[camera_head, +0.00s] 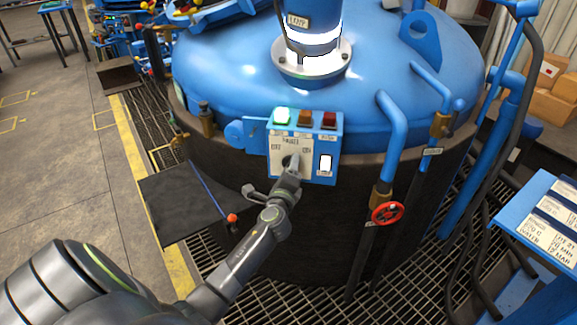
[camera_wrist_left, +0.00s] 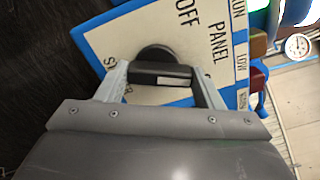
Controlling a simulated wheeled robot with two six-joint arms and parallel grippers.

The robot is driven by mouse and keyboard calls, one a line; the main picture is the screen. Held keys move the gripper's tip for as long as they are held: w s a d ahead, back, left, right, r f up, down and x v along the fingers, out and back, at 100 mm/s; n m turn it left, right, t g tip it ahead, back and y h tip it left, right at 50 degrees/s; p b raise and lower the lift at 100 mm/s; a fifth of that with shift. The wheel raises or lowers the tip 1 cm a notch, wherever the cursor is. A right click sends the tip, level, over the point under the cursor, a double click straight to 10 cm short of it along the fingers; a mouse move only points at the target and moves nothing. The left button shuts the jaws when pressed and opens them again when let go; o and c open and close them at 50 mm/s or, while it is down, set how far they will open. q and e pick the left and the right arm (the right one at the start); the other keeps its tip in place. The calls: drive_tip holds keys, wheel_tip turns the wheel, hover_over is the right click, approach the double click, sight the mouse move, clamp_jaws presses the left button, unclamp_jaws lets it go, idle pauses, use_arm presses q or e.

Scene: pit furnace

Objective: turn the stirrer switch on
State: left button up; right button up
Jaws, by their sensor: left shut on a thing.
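The blue control box (camera_head: 332,137) is mounted on the side of the large furnace vessel. Its pale panel (camera_head: 304,145) carries a dark rotary switch (camera_head: 290,160), which also shows as a black knob in the left wrist view (camera_wrist_left: 159,73). My left gripper (camera_head: 290,169) is at the panel with its two fingers (camera_wrist_left: 161,82) on either side of the knob's bar, shut on it. The label letters "PANEL" and "OFF" are readable in the left wrist view; another label is partly hidden by a finger. My right gripper is out of view.
A white rocker (camera_head: 325,164) is right of the switch. Blue pipes and a red valve wheel (camera_head: 387,214) stand to the right. A dark plate (camera_head: 190,205) juts out left.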

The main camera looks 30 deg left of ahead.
use_arm(q)
drive_tip(key=shift+f+m+p, duration=0.1)
drive_tip(key=shift+m+p, duration=0.65)
drive_tip(key=shift+m, duration=1.15)
drive_tip(key=o, duration=1)
drive_tip(key=shift+s+d, duration=0.1)
drive_tip(key=b+v, duration=0.1)
drive_tip(key=v, duration=1.6)
drive_tip(key=shift+d, duration=0.15)
